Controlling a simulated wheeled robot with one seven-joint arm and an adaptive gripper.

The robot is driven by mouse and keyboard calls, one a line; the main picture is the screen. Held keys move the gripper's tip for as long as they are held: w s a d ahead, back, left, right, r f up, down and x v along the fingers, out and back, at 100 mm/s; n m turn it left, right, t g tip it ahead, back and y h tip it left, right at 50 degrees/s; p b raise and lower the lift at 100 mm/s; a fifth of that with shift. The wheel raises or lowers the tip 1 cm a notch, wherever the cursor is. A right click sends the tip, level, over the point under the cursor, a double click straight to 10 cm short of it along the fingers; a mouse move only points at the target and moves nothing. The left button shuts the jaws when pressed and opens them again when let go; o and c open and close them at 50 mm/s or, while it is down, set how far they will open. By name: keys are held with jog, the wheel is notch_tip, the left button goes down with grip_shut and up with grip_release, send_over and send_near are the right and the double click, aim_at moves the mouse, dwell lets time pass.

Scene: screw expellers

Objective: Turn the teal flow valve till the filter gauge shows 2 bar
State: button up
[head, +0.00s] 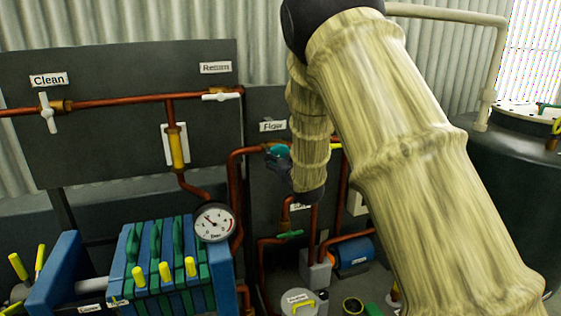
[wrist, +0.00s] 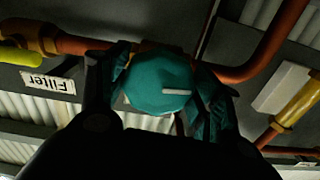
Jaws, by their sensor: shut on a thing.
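The teal flow valve (wrist: 152,82) is a round faceted knob with a pale pointer line, seen large in the wrist view. The line lies nearly level there and reaches toward the knob's right edge. In the head view the knob (head: 278,150) shows below the Flow label (head: 272,126), partly hidden by my arm. My gripper (wrist: 160,90) has its fingers on both sides of the knob and is shut on it. The filter gauge (head: 215,222) is a white dial above the blue and green filter press. Its needle points to the upper left; the scale is too small to read.
White lever valves sit on copper pipes by the Clean label (head: 48,79) and the Return label (head: 215,68). A green-handled valve (head: 290,235) is below my wrist. Copper pipes run close around the teal knob. A dark tank (head: 515,180) stands at right.

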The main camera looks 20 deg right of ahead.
jog(key=o, duration=1)
jog(key=shift+s, duration=0.15)
jog(key=s, duration=1.1)
jog(key=shift+s+d, duration=0.25)
jog(key=shift+s, duration=0.1)
jog(key=shift+f, duration=0.1)
